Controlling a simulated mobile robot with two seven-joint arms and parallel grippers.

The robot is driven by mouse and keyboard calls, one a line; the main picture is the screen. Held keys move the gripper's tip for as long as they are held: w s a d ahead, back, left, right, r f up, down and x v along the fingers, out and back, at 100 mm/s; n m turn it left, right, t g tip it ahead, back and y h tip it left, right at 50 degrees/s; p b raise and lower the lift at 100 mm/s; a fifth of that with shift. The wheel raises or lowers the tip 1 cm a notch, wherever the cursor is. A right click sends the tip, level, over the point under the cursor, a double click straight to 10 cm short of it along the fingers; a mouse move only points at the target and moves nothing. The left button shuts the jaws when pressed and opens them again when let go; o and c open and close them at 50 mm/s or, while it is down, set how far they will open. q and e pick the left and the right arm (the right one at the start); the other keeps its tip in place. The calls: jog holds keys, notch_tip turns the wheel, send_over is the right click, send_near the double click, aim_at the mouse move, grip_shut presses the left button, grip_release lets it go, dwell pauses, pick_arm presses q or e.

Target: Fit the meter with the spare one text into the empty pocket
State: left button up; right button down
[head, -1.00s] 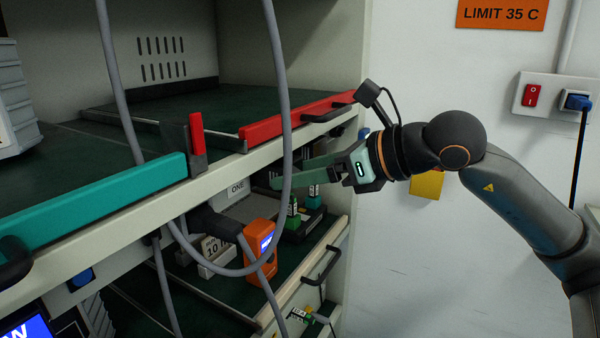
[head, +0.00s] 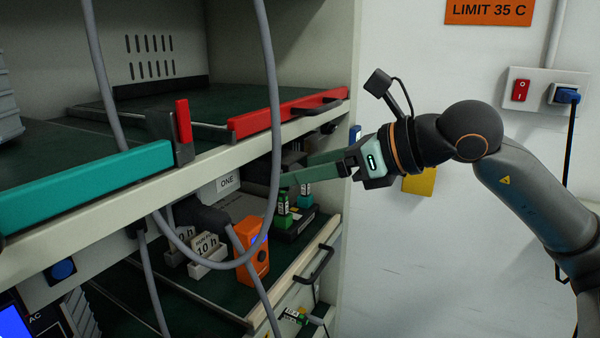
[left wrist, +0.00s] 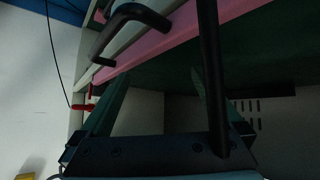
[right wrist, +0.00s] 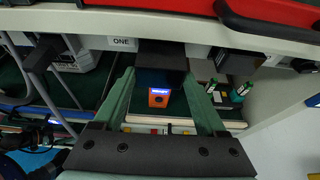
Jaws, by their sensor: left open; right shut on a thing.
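An orange meter (head: 252,248) with a blue screen stands on the lower shelf; it also shows in the right wrist view (right wrist: 159,98), its screen text too small to read. Green meters (head: 284,206) (head: 305,196) sit in a black base (head: 290,224) to its right. My right gripper (head: 292,176) reaches in under the upper shelf, above these meters. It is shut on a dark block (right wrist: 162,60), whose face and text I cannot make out. My left gripper (left wrist: 157,78) is open and empty near a shelf edge, outside the head view. I cannot make out an empty pocket.
Grey cables (head: 270,110) hang in front of the rack. A red rail (head: 285,115) and a teal rail (head: 85,185) edge the upper shelf. A ONE label (head: 228,182) and pale 10 h tags (head: 207,248) are behind the cables.

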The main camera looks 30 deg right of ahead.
jog(key=shift+s+d+b, duration=0.3)
jog(key=shift+s+b, duration=0.2)
jog(key=shift+s, duration=0.05)
jog(key=shift+s+d+b, duration=0.3)
jog(key=shift+s+b, duration=0.15)
jog(key=shift+s, duration=0.1)
jog(key=shift+r, duration=0.1)
